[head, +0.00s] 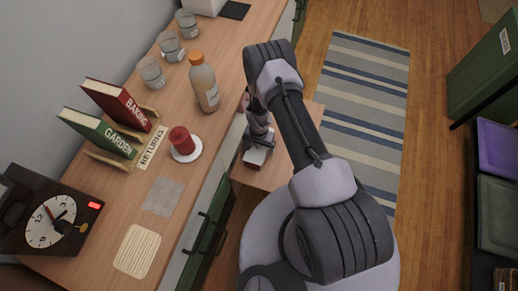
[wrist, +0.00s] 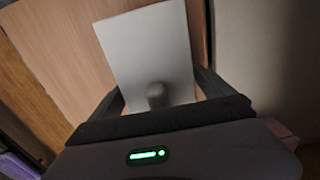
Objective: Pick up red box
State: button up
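I see no clearly red box. A pale grey-white box-like thing (head: 255,157) lies on a low wooden surface below the counter in the head view. In the wrist view its flat, pale face (wrist: 150,45) shows between my fingers, with a dark rounded patch near its lower end. My gripper (head: 253,148) points down at it in the head view, mostly hidden by my own arm. In the wrist view my gripper (wrist: 160,88) has its fingers spread, one on each side of the pale face. Contact cannot be told.
The counter holds a red cylinder (head: 181,140) on a white dish, an orange-capped bottle (head: 204,83), several glasses, red and green books (head: 117,104) and a clock (head: 50,220). Green drawers (head: 207,231) stand beside the low surface. A striped rug (head: 366,95) lies at right.

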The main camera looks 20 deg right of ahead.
jog(key=c, duration=1.6)
jog(key=shift+r+p, duration=0.8)
jog(key=shift+r, duration=0.65)
jog(key=s+d+p, duration=0.1)
jog(key=s+d, duration=0.1)
jog(key=s, duration=0.3)
jog(key=s+d+r+p, duration=0.1)
jog(key=s+d+p, duration=0.1)
jog(key=s, duration=0.2)
jog(key=s+d+r+p, duration=0.1)
jog(key=s+d, duration=0.1)
jog(key=s, duration=0.3)
jog(key=shift+s+r+p, duration=0.1)
jog(key=shift+s+p, duration=0.25)
jog(key=w+a+r+n+b, duration=0.1)
jog(key=w+r+n+b, duration=0.15)
jog(key=w+r, duration=1.05)
jog(key=a+r+n, duration=0.1)
jog(key=r, duration=0.6)
jog(key=a+r+n, duration=0.2)
jog(key=r, duration=0.6)
jog(key=a+r+n+b, duration=0.1)
jog(key=a+r, duration=0.1)
jog(key=r, duration=0.6)
jog(key=shift+s+r+n, duration=0.25)
jog(key=shift+s+n, duration=0.1)
